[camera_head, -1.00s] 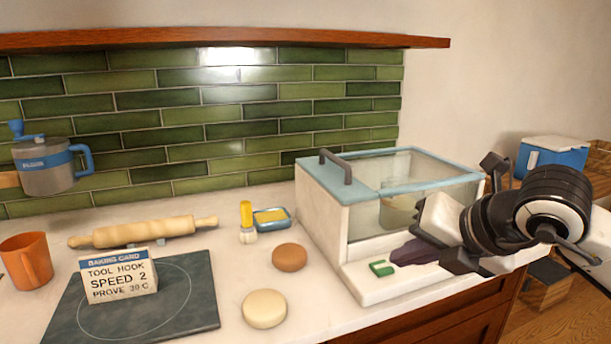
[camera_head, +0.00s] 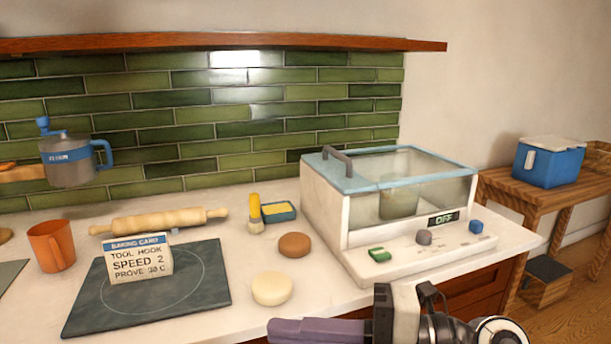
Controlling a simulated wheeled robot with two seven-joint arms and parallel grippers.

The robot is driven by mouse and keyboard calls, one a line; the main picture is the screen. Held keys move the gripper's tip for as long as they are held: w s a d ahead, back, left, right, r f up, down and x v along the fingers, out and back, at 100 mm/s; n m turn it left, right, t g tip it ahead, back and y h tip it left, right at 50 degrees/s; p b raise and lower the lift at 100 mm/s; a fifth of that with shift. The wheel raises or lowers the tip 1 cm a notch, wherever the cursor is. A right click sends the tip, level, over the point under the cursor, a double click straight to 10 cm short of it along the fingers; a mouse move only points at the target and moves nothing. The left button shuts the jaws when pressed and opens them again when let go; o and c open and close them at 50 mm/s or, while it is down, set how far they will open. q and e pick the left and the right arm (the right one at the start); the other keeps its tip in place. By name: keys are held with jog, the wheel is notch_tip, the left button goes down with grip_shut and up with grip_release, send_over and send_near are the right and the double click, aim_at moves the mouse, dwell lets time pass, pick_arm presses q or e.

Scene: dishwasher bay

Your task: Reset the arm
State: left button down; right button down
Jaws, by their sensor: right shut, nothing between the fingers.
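My right gripper (camera_head: 275,330) is at the bottom edge of the head view, in front of the counter's front edge. Its purple-grey fingers point left and are shut with nothing between them. My right arm comes in from the lower right, and its lower part is cut off by the frame. The gripper is apart from the objects on the counter. My left gripper is not in view.
A glass-lidded box (camera_head: 325,205) with an OFF display stands on the counter, its lid shut. Two dough rounds (camera_head: 272,289), a rolling pin (camera_head: 160,221), a baking card (camera_head: 140,262) and an orange mug (camera_head: 52,247) lie left. A blue cooler (camera_head: 548,165) sits on a side table.

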jog(key=w+d+f+m+t+h, duration=0.3)
jog(key=d+f+m+t+h, duration=0.35)
jog(key=m, duration=0.55)
jog(key=w+d+f+m+t+h, duration=0.25)
jog(key=d+f+m+t, duration=0.35)
jog(key=f+m+t, duration=0.4)
jog(key=s+d+f+m+g+h, duration=0.2)
jog(key=s+f+m+g, duration=0.2)
jog(key=s+f, duration=0.5)
jog(key=s+d+f+m+g+h, duration=0.3)
jog(key=s+f+g, duration=0.3)
jog(key=f, duration=0.9)
jog(key=s+m, duration=0.1)
jog(key=s, duration=0.2)
jog(key=shift+d, duration=0.2)
jog(key=shift+g, duration=0.25)
